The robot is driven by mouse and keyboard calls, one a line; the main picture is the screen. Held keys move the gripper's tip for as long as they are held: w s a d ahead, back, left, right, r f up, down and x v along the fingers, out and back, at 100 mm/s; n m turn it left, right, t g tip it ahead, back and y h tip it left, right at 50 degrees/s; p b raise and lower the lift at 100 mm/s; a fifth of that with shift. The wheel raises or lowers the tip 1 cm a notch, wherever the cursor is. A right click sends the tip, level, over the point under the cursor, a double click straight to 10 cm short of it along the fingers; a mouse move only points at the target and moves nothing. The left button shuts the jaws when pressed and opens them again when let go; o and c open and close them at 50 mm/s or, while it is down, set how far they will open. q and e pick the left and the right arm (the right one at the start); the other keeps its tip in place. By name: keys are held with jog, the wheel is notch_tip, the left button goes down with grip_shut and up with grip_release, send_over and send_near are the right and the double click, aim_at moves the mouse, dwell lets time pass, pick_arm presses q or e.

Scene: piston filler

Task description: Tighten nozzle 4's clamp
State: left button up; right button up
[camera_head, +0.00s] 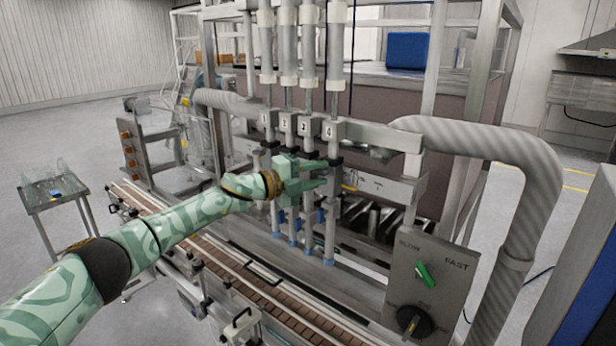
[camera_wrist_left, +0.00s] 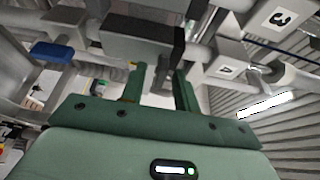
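Nozzle 4 (camera_head: 330,223) is the rightmost of a row of upright metal nozzles, under the plate marked 4 (camera_head: 330,131). That plate also shows in the left wrist view (camera_wrist_left: 227,69). A dark clamp block (camera_wrist_left: 140,36) lies just beyond my fingertips in the wrist view; in the head view the clamp at nozzle 4 is partly hidden by my gripper. My left gripper (camera_head: 325,173) reaches in from the left at clamp height. Its two green fingers (camera_wrist_left: 158,72) are apart, with a gap between them; I cannot tell whether they touch the clamp. My right gripper is not in view.
A control box (camera_head: 429,283) with a green switch and black knob stands at the front right. A conveyor (camera_head: 262,302) runs below the nozzles. A thick grey hose (camera_head: 530,180) curves down at the right. A small side table (camera_head: 50,192) stands at the left.

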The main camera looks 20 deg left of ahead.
pick_arm(q)
jog(key=b+v, duration=0.4)
jog(key=v, duration=1.2)
jog(key=shift+s+a, duration=0.1)
